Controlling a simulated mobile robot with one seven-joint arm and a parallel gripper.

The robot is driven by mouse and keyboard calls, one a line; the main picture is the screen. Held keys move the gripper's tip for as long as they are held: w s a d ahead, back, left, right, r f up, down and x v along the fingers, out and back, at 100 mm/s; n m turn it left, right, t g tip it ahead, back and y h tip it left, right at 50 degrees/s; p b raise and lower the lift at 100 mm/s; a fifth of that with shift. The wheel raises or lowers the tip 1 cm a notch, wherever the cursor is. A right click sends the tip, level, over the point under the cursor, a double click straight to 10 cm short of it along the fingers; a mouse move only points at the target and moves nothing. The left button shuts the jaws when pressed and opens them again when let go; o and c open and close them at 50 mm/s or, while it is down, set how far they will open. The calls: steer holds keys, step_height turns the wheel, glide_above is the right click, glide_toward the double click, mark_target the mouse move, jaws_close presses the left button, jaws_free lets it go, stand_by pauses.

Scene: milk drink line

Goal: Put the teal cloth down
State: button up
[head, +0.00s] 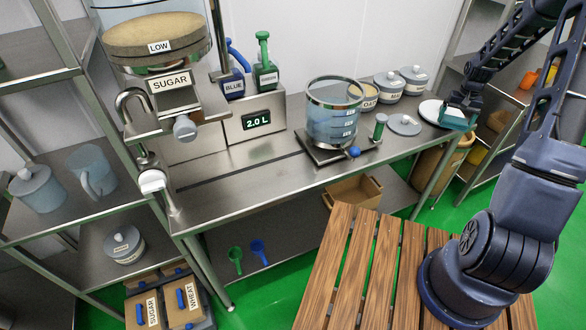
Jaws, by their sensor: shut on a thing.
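My gripper (462,104) is small and far off in the head view, shut on the cloth from above. I cannot tell whether the cloth touches the plate or hangs just over it. The fingertips are partly hidden by the cloth and dark arm links.
A clear vessel (334,112) with a blue knob stands mid-counter. A grey lid (404,125) and several lidded pots stand near the plate. A sugar hopper (158,60) hangs at left. The counter's front middle (240,165) is bare. A slatted wooden table (370,262) is in front.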

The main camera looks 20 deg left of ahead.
steer(key=s+a+r+m, duration=0.4)
steer(key=s+a+r, duration=0.2)
steer(key=a+r, duration=0.55)
step_height(320, 180, up, 5)
steer(key=m, duration=0.5)
glide_above(391, 142)
step_height(391, 142, down, 20)
steer(key=shift+s+r, duration=0.1)
steer(key=shift+r, duration=0.15)
steer(key=shift+f, duration=0.15)
steer(key=o, duration=0.7)
steer(key=shift+c, duration=0.2)
